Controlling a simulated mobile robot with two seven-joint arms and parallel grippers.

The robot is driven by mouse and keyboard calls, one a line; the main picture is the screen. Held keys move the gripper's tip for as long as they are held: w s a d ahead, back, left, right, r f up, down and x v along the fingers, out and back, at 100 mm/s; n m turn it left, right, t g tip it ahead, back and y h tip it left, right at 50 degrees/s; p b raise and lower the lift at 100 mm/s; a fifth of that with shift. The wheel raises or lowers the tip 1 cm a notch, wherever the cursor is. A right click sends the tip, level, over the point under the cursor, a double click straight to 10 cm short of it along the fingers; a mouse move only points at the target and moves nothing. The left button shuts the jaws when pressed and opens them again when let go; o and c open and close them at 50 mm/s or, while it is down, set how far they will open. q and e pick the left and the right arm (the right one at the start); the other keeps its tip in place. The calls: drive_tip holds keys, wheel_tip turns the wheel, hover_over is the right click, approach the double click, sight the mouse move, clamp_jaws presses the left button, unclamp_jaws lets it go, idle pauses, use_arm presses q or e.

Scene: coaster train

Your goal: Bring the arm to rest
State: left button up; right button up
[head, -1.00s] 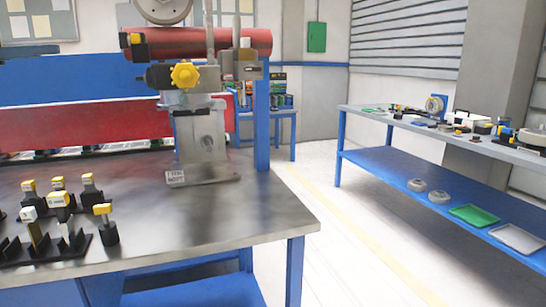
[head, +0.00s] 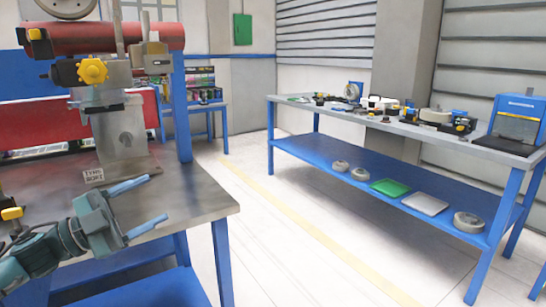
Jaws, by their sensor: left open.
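My left gripper (head: 143,206) is at the lower left of the head view, over the near right part of the metal workbench (head: 195,196). Its two blue fingers are spread apart, with nothing between them. My left arm comes in from the lower left corner. My right gripper is not in the head view.
A grey machine stand (head: 122,140) with a yellow knob (head: 93,70) stands behind the gripper. A small sign (head: 94,175) lies at its base. A yellow-topped piece (head: 12,213) shows at the left edge. A blue shelf table (head: 400,190) stands right, with clear floor (head: 270,245) between.

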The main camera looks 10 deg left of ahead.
use_arm(q)
drive_tip(key=s+d+f+n+t+y, duration=0.25)
drive_tip(key=d+f+n, duration=0.25)
drive_tip(key=f, duration=0.3)
drive_tip(key=s+d+f+n+t+y, duration=0.1)
drive_tip(key=s+d+f+n+y, duration=0.3)
drive_tip(key=f, duration=0.5)
drive_tip(key=s+d+f+n+g+y, duration=0.1)
drive_tip(key=s+d+f+n+y, duration=0.2)
drive_tip(key=s+f+n, duration=0.3)
drive_tip(key=s+d+f+n+g+y, duration=0.2)
drive_tip(key=s+d+f+n+y, duration=0.15)
drive_tip(key=s, duration=0.45)
drive_tip(key=r+g+p, duration=0.1)
drive_tip(key=p, duration=0.4)
drive_tip(key=r+g+p, duration=0.1)
drive_tip(key=p, duration=0.4)
drive_tip(key=r+m+g+p, duration=0.1)
drive_tip(key=r+p, duration=0.1)
drive_tip(key=p, duration=0.4)
drive_tip(key=shift+w+d, duration=0.1)
drive_tip(key=shift+w, duration=0.25)
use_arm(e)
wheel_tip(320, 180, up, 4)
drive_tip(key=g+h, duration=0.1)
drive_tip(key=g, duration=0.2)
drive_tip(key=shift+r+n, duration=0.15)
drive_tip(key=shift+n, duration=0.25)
